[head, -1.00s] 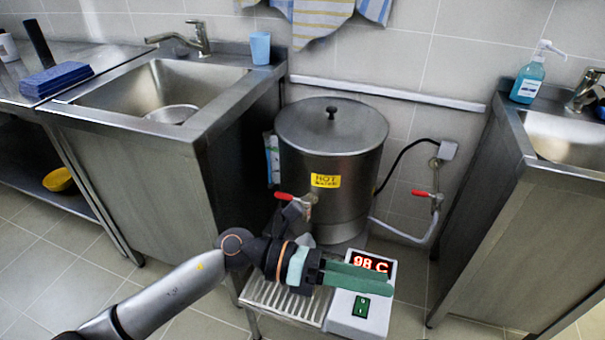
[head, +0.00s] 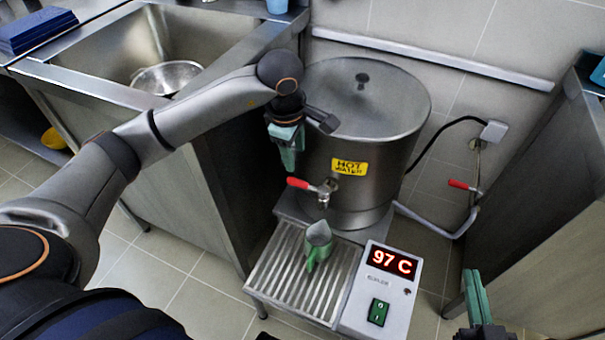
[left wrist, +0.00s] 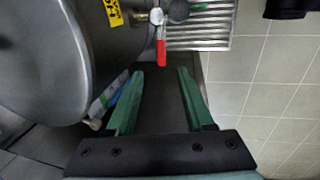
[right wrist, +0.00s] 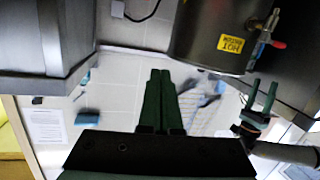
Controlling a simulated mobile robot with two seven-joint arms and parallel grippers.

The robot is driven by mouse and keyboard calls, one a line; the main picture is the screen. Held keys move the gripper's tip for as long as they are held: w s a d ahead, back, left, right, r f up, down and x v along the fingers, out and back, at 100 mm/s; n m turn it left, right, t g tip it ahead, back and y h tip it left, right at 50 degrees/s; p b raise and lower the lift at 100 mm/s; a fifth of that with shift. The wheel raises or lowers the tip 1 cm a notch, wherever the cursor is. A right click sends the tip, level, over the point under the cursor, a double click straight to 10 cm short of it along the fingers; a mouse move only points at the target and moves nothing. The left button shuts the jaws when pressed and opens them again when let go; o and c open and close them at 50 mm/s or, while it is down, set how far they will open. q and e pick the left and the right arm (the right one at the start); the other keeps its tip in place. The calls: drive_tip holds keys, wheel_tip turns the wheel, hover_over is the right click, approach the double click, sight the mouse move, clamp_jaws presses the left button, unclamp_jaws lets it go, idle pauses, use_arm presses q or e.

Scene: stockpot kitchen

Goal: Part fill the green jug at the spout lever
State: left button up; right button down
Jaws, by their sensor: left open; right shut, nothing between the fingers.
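The green jug (head: 319,236) stands on the ribbed drip tray (head: 283,285), under the tap of the steel hot water urn (head: 385,150). Its green handle faces the front. I cannot see its water level. The red spout lever (head: 298,183) sticks out left from the tap; the left wrist view also shows it (left wrist: 161,52). My left gripper (head: 290,168) is open and empty, just left of and above the lever. In the left wrist view its fingers (left wrist: 160,72) point toward the lever, apart from it. My right gripper (head: 474,272) is shut and empty, low at the right.
A control box (head: 377,300) reading 97 C with a green switch adjoins the tray. A second red valve (head: 465,186) is on the wall pipe. A steel sink (head: 150,50) holding a bowl (head: 167,78) is at left. A steel cabinet (head: 550,225) stands at right.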

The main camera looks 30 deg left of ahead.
use_arm(q)
drive_tip(key=b, duration=0.1)
hover_over(300, 182)
drive_tip(key=s, duration=0.2)
wheel_tip(300, 182, down, 6)
drive_tip(key=f, duration=0.1)
drive_tip(key=w+f+b, duration=0.1)
drive_tip(key=f, duration=0.3)
drive_tip(key=shift+w, duration=0.25)
drive_tip(key=shift+f, duration=0.15)
use_arm(e)
wheel_tip(300, 182, up, 14)
drive_tip(key=s+n+t+y, duration=0.1)
drive_tip(key=n+t+y, duration=0.2)
drive_tip(key=t+y, duration=0.1)
drive_tip(key=shift+s+a+r+t, duration=0.15)
drive_tip(key=shift+a+t, duration=0.3)
drive_tip(key=shift+t, duration=0.35)
use_arm(q)
drive_tip(key=shift+c, duration=0.2)
clamp_jaws()
